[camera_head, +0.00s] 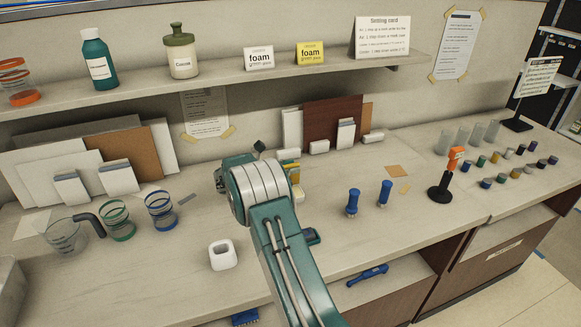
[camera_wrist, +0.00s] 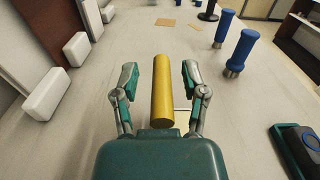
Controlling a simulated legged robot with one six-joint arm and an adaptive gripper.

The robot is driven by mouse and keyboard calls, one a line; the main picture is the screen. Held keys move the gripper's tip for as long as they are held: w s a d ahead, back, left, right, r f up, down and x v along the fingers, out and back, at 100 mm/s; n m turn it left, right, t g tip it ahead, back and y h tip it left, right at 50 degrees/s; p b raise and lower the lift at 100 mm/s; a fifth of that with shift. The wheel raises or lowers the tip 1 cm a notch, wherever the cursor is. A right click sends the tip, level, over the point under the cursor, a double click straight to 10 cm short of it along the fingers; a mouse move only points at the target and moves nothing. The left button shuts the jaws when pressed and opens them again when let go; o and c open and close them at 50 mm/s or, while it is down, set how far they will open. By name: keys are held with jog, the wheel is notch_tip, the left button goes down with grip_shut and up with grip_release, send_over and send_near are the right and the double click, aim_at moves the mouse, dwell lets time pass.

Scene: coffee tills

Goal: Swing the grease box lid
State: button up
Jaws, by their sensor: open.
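My gripper (camera_wrist: 160,80) is open in the wrist view, one finger on each side of a yellow cylinder (camera_wrist: 162,90). Gaps show between both fingers and the cylinder, so it is not gripped. I cannot tell which part is the grease box lid.
Two blue-handled tampers (camera_head: 353,203) stand right of my arm. A black stand with an orange top (camera_head: 441,187) is farther right. Glass cups (camera_head: 117,220) and a white container (camera_head: 222,255) are on the left. White blocks (camera_wrist: 42,95) line the wall side. A shelf (camera_head: 220,82) runs above.

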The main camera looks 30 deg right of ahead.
jog(key=shift+a, duration=0.1)
grip_shut()
jog(key=shift+w+d+n, duration=0.2)
jog(key=shift+w+n, duration=0.35)
jog(key=shift+w, duration=0.05)
jog(key=shift+w+d+n, duration=0.15)
jog(key=shift+w+n, duration=0.4)
jog(key=shift+w, duration=0.05)
grip_release()
jog(key=shift+d, duration=0.1)
